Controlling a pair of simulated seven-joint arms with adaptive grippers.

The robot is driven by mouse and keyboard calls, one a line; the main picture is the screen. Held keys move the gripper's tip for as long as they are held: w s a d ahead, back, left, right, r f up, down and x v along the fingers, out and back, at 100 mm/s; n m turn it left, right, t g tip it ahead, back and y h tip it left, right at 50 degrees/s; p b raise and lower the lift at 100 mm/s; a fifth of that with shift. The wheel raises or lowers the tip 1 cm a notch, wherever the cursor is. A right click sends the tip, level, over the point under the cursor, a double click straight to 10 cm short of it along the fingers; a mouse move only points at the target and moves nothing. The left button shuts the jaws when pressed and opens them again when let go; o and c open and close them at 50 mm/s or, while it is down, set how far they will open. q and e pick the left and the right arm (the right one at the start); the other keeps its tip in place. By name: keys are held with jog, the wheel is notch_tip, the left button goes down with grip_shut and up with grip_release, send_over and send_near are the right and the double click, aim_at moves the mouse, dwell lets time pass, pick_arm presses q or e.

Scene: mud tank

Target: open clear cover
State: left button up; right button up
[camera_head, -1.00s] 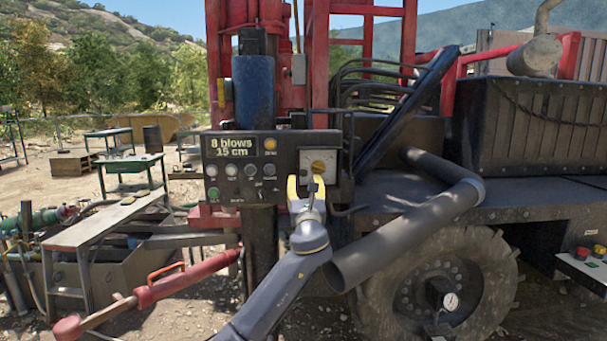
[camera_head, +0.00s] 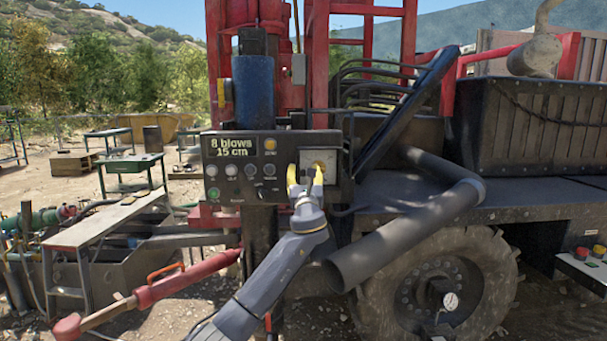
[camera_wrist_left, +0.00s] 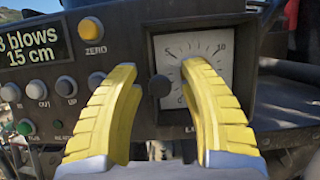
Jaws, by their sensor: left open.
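A dark control panel (camera_head: 232,197) faces me. At its right end is a square white dial gauge (camera_head: 331,155); a clear cover cannot be clearly told apart from its face. In the left wrist view the gauge (camera_wrist_left: 196,47) has a dark frame and a scale, and a dark round knob (camera_wrist_left: 159,86) stands at its lower left. My left gripper (camera_head: 305,174) is open, its yellow fingers pointing at the panel. In the left wrist view the gripper (camera_wrist_left: 162,72) has the knob between its fingers in the picture; contact cannot be told. The right finger hides part of the gauge.
Left of the gauge are a yellow ZERO button (camera_wrist_left: 93,27), several small buttons and a display (camera_head: 235,147) reading "8 blows 15 cm". A grey pipe (camera_head: 405,235) slants below right of the panel. A red-handled tool (camera_head: 165,287) lies at lower left.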

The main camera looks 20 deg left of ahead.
pick_arm(q)
grip_shut()
jog(key=shift+s, duration=0.1)
dwell(0.4)
